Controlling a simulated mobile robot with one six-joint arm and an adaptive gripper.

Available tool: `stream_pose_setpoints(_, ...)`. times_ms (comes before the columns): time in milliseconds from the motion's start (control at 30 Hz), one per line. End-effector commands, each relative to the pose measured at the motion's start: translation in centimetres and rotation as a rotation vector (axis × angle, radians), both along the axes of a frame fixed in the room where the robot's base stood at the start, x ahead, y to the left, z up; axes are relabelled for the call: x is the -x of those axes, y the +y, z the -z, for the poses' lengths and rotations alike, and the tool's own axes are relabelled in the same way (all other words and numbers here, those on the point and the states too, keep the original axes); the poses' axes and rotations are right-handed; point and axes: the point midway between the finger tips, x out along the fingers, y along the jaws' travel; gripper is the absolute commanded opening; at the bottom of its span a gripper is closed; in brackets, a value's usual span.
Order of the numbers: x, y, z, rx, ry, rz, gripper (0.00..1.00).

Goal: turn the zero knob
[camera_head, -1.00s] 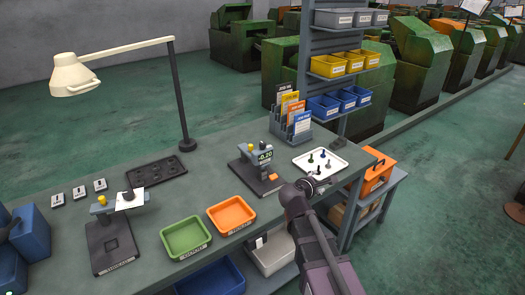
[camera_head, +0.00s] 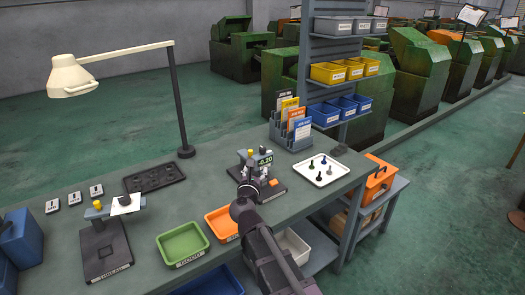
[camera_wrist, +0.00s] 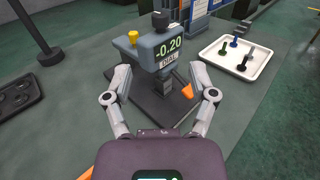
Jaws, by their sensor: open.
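No knob is legibly marked zero. My gripper (camera_wrist: 160,72) is open, with one finger either side of the lower gauge in the picture; contact cannot be told. In the head view my gripper (camera_head: 250,187) partly hides the gauge (camera_head: 262,162).
A white tray (camera_head: 300,174) with several small pegs lies right of the gauge. Green (camera_head: 185,261) and orange (camera_head: 214,219) bins lie to its left. A card rack (camera_head: 276,131) stands behind it. A second stand (camera_head: 88,243) and a lamp (camera_head: 185,150) are farther left.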

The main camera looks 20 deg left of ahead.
Motion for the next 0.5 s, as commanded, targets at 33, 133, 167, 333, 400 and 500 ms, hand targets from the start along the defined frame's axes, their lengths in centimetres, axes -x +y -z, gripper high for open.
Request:
stream_pose_setpoints(33, -0.1, 0.0, 0.0, -0.001, 0.0, 0.001, 0.73)
stream_pose_setpoints(133, -0.4, 0.0, 0.0, -0.001, 0.0, 0.001, 0.73)
stream_pose_setpoints(167, -0.5, 0.1, 0.0, -0.002, 0.0, 0.001, 0.73)
stream_pose_setpoints(333, -1.9, 0.3, 0.0, -0.002, 0.001, 0.002, 0.73)
stream_pose_setpoints(400, -2.7, 0.4, 0.0, -0.002, 0.001, 0.001, 0.73)
stream_pose_setpoints(500, -4.1, 0.5, 0.0, -0.002, 0.001, 0.002, 0.73)
